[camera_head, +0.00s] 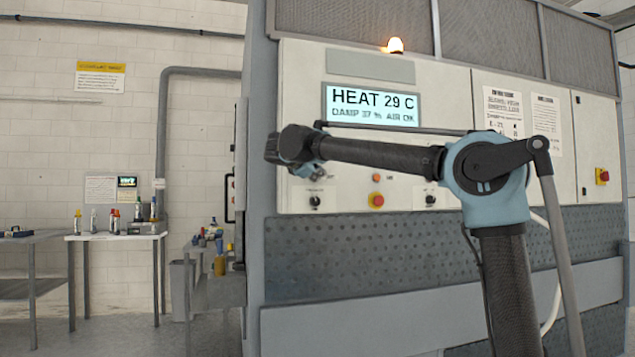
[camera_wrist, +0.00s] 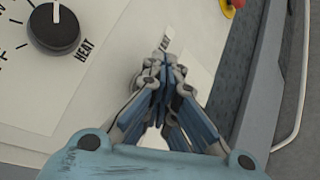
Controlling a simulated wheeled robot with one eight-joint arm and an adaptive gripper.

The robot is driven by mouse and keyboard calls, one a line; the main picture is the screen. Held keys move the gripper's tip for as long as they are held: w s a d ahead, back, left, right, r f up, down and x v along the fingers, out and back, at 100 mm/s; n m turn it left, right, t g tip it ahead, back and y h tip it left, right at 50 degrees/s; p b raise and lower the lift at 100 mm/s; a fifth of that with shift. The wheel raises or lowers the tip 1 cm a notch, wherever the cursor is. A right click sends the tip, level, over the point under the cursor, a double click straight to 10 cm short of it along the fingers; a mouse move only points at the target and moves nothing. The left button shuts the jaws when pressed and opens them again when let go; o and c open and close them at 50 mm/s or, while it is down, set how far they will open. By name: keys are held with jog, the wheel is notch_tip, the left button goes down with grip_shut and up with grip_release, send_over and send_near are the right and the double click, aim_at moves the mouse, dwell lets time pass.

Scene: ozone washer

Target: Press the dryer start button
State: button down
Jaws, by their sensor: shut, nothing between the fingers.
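The dryer's control panel (camera_head: 345,165) faces me, with a lit display (camera_head: 371,105) reading HEAT 29 C. I cannot tell which control is the start button. My gripper is at the panel's left part, mostly hidden behind my wrist in the head view. In the wrist view my gripper (camera_wrist: 160,75) is shut and empty, its fingertips over a partly covered label (camera_wrist: 165,42). Whether the tips touch the panel, and what lies behind them, is unclear.
A black HEAT knob (camera_wrist: 52,28) is left of my fingers in the wrist view; a red and yellow control (camera_wrist: 230,8) is at the upper right. Dark knobs (camera_head: 430,200) line the panel's lower part. An amber lamp (camera_head: 395,46) glows on top. Tables (camera_head: 120,238) stand at left.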

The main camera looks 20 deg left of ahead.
jog(key=shift+s+d, duration=0.1)
jog(key=shift+s, duration=0.05)
jog(key=shift+s+d, duration=0.4)
jog(key=shift+s, duration=0.25)
jog(key=shift+s, duration=0.1)
jog(key=s+d, duration=0.1)
jog(key=s, duration=0.1)
jog(key=s+d, duration=0.1)
jog(key=s, duration=0.1)
jog(key=shift+d, duration=0.3)
dwell(0.3)
dwell(0.6)
